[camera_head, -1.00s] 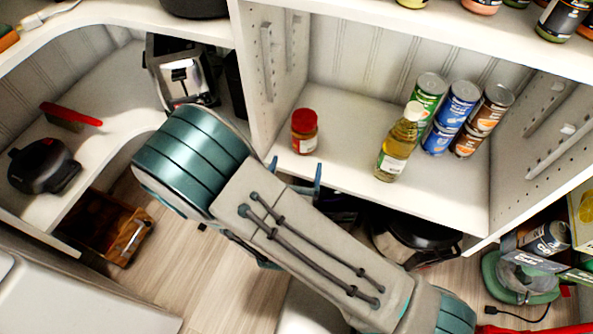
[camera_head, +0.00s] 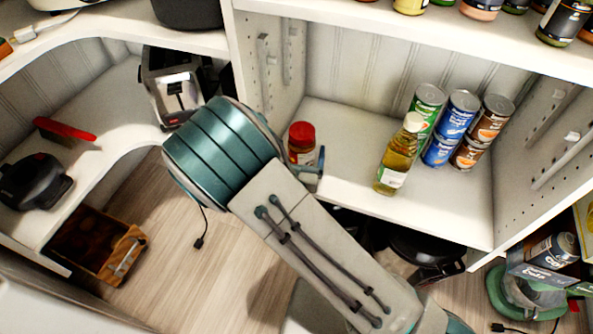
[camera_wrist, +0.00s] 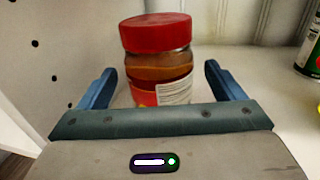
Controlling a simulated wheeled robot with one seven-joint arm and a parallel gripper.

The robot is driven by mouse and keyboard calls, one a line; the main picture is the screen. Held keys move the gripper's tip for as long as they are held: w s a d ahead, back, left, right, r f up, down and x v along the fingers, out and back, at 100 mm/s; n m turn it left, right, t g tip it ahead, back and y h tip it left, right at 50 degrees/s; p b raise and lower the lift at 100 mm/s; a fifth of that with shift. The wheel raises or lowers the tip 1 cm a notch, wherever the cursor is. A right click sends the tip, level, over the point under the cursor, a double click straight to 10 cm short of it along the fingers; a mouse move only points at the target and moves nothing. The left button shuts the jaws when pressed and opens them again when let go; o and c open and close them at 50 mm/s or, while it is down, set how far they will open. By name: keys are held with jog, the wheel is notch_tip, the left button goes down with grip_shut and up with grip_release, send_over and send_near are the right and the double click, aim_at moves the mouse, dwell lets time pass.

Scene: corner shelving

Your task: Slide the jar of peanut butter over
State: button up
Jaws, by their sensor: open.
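The peanut butter jar (camera_head: 302,138) has a red lid and a brown body with a red and white label. It stands upright at the left end of the middle shelf (camera_head: 345,184). In the wrist view the jar (camera_wrist: 158,65) is straight ahead, between and just beyond my two blue fingers. My gripper (camera_wrist: 160,88) is open, one finger on each side of the jar. I cannot tell whether either finger touches it. In the head view my arm hides most of the gripper, and one finger tip shows beside the jar's lower right.
A yellow oil bottle (camera_head: 399,155) stands to the right of the jar, with several stacked cans (camera_head: 455,120) behind it. The shelf between jar and bottle is clear. The shelf's left side wall (camera_wrist: 55,60) is close to my left finger.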

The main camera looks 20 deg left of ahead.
jog(key=shift+w+a+b, duration=0.15)
jog(key=shift+w+b, duration=0.25)
jog(key=shift+w, duration=1.55)
jog(key=c, duration=1.5)
